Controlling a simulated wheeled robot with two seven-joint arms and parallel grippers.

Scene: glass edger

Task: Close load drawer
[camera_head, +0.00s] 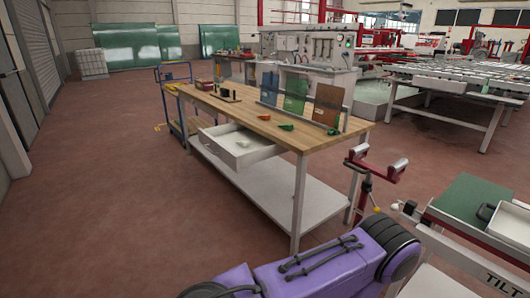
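The load drawer (220,145) is a pale drawer under the wooden top of the workbench (270,115), at its left long side. It stands pulled out, with its front panel clear of the bench edge. A small pale item (243,143) shows in it, too small to name. Neither of my grippers shows in the head view. A purple and black part, likely a link of my own arm, fills the bottom middle, well apart from the drawer.
Coloured glass panels stand in a rack (300,104) on the bench. A red roller stand (374,172) and a tilt table (475,205) are at the right. A blue cart (175,90) stands behind. The red floor (110,190) left of the drawer is clear.

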